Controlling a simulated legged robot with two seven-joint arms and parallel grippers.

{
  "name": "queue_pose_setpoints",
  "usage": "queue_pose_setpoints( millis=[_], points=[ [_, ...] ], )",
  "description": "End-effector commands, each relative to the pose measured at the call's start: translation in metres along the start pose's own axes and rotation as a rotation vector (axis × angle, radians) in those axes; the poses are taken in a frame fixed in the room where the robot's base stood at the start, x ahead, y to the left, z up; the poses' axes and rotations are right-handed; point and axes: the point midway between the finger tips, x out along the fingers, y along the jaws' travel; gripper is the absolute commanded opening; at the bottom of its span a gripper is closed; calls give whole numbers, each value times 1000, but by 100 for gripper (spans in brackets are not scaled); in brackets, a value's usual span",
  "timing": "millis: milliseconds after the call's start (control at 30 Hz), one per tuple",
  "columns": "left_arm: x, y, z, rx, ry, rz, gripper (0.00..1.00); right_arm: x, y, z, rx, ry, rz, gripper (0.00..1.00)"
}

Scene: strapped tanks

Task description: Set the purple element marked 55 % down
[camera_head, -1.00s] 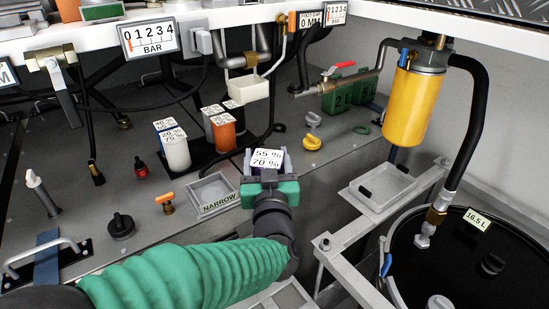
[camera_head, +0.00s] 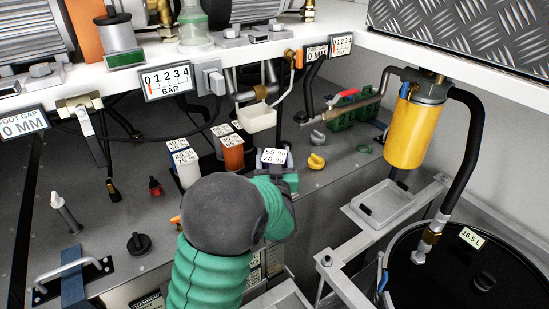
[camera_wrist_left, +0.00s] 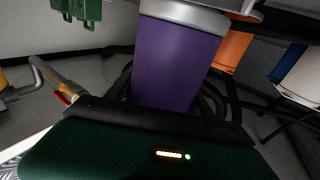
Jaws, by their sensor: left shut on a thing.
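The purple element marked 55 % (camera_head: 273,157) is in my left gripper (camera_head: 278,178), just right of the other elements in the head view. Its white label shows on top; most of its body is hidden by my gripper. In the left wrist view its purple side and pale end (camera_wrist_left: 172,62) rise from my dark gripper (camera_wrist_left: 150,125). An orange element (camera_head: 232,153) and a white element (camera_head: 186,168) stand close by on the left. The lower end of the purple element is hidden, so I cannot tell whether it touches anything. My right gripper is not in view.
A white shelf edge with gauges (camera_head: 166,82) overhangs the back.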

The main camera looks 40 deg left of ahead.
Motion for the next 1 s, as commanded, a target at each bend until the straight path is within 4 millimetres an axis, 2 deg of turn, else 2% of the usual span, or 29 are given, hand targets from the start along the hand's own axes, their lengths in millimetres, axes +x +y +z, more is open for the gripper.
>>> queue_pose_setpoints(
  millis=[100, 200, 433, 767, 800, 933, 1000],
  points=[
    [16, 1, -1, 0, 3, -2, 0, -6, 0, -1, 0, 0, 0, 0],
    [22, 2, 2, 0, 2, -1, 0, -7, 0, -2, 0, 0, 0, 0],
    [20, 3, 35, 1, 0, 1, 0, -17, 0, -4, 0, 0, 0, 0],
    [20, 2, 40, -1, 4, 0, 0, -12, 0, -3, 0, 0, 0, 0],
    [19, 2, 40, -1, 1, 0, 65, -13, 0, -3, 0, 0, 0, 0],
    [20, 2, 40, 0, 0, 0, 82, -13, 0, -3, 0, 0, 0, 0],
    [20, 2, 40, 0, 0, 0, 83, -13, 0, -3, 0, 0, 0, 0]
  ],
)
